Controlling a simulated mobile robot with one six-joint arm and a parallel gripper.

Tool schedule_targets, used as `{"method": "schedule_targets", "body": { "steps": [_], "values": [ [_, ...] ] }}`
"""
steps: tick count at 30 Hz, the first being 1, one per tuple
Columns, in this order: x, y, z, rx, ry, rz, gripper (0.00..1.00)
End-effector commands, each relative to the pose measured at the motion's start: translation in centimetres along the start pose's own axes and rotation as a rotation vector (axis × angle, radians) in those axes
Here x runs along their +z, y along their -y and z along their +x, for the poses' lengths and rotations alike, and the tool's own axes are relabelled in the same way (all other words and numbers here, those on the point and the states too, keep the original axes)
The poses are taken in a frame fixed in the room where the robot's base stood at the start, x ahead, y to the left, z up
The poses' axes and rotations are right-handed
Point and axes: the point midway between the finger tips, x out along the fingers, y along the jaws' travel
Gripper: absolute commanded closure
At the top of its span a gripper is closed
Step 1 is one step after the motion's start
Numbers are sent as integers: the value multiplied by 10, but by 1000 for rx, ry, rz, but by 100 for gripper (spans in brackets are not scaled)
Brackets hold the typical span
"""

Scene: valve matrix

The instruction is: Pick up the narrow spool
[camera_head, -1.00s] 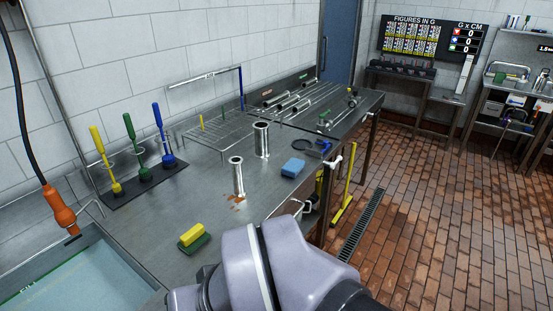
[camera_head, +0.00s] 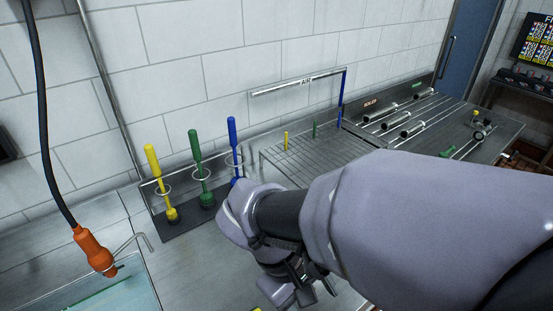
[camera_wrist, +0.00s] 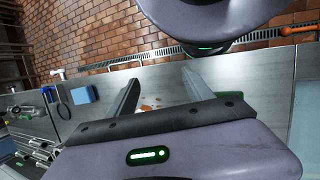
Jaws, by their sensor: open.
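The narrow spool cannot be made out in either view now; my arm covers the middle of the table in the head view. Two upright flanged metal spools stood there a second ago. In the wrist view my gripper (camera_wrist: 160,77) is open, its two fingers apart over the steel table (camera_wrist: 250,80). Nothing shows held between them. In the head view my fingertips are not clear.
Yellow, green and blue brushes (camera_head: 201,172) stand in a rack by the wall. A wire grid (camera_head: 318,150) and a rack of metal tubes (camera_head: 410,124) lie beyond my arm. An orange nozzle (camera_head: 94,249) hangs over the sink.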

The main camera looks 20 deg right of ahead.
Motion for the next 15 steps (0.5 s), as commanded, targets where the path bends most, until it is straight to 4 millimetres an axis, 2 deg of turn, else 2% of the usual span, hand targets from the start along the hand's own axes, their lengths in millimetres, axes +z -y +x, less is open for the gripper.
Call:
{"method": "schedule_targets", "body": {
  "steps": [5, 8, 12, 15],
  "values": [
    [-17, -21, 11, 284, 278, -352, 40],
    [-46, -32, 12, 524, 466, -608, 40],
    [-102, -23, 13, 883, 687, -930, 40],
    [-128, -10, 16, 1044, 764, -1052, 40]
  ]
}}
